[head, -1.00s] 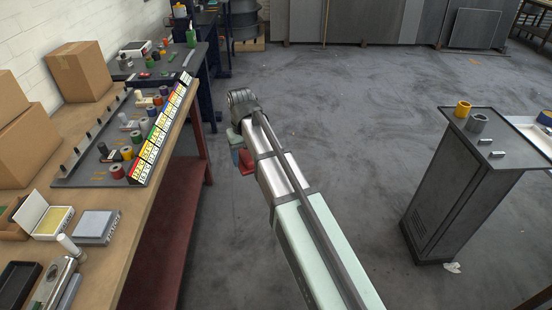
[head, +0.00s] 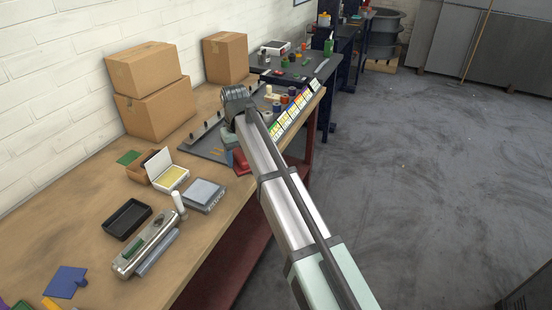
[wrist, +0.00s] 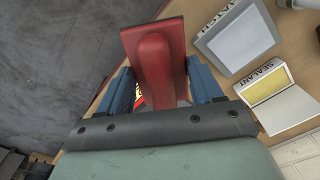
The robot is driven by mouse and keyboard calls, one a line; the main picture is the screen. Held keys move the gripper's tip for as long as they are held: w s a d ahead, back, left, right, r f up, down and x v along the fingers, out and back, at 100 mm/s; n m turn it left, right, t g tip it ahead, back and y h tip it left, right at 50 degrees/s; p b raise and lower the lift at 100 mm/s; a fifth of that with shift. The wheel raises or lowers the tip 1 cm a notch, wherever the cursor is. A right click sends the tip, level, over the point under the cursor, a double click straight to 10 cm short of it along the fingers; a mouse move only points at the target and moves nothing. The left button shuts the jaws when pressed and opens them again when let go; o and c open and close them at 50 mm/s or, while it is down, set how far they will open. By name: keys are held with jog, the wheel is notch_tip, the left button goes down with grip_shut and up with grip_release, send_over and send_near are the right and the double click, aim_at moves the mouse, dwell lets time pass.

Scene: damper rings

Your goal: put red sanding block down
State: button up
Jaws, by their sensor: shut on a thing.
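The red sanding block (wrist: 155,72) is between the two blue fingers of my gripper (wrist: 160,92) in the wrist view, with its rounded grip toward the camera and its flat plate pointing away. My gripper is shut on it. In the head view the red block (head: 240,162) shows partly beside my arm, near the workbench's front edge and the near end of the dark ring tray (head: 212,150). Most of my gripper's fingers are hidden there by the arm. I cannot tell whether the block touches the bench.
On the wooden workbench (head: 215,225) lie a grey pad box (head: 203,194), an open sealant box with a yellow pad (head: 168,176), a black tray (head: 126,219) and a metal cylinder device (head: 147,243). Cardboard boxes (head: 160,105) stand by the wall. Bare wood shows near the front edge.

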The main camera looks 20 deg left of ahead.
jog(key=s+a+r+n, duration=0.2)
jog(key=s+a, duration=0.7)
jog(key=a, duration=0.2)
jog(key=n, duration=0.6)
send_over(99, 250)
notch_tip(99, 250, down, 6)
jog(key=shift+r, duration=0.2)
jog(key=shift+d+f, duration=0.1)
jog(key=shift+f, duration=2.4)
jog(key=shift+f, duration=0.25)
jog(key=shift+f, duration=0.5)
jog(key=shift+f, duration=0.25)
